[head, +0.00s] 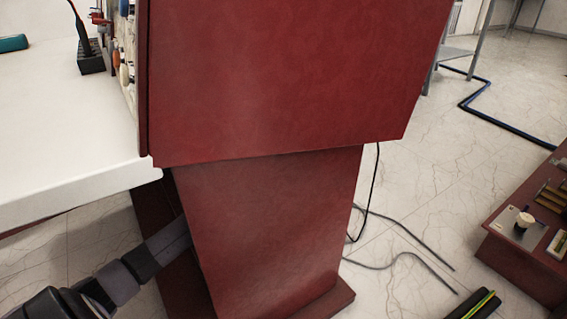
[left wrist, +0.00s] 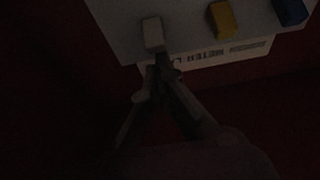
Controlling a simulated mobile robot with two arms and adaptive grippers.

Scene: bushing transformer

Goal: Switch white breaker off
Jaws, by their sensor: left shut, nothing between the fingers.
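The white breaker (left wrist: 152,33) shows as a small pale block on a light panel (left wrist: 185,30) in the dim left wrist view. A yellow block (left wrist: 222,18) and a blue block (left wrist: 290,10) sit to its right on the same panel. My left gripper (left wrist: 158,72) is shut and empty, its tips just below the white breaker in the picture; whether they touch it I cannot tell. In the head view my left arm reaches in from the lower left, and its gripper is hidden behind the red stand (head: 265,230). My right gripper is not in view.
A red cabinet panel (head: 290,80) fills the middle of the head view. A white tabletop (head: 65,120) is at left, above my left arm. Cables (head: 400,255) lie on the pale floor. A red bench (head: 530,250) stands at right. A printed label (left wrist: 222,52) lies below the blocks.

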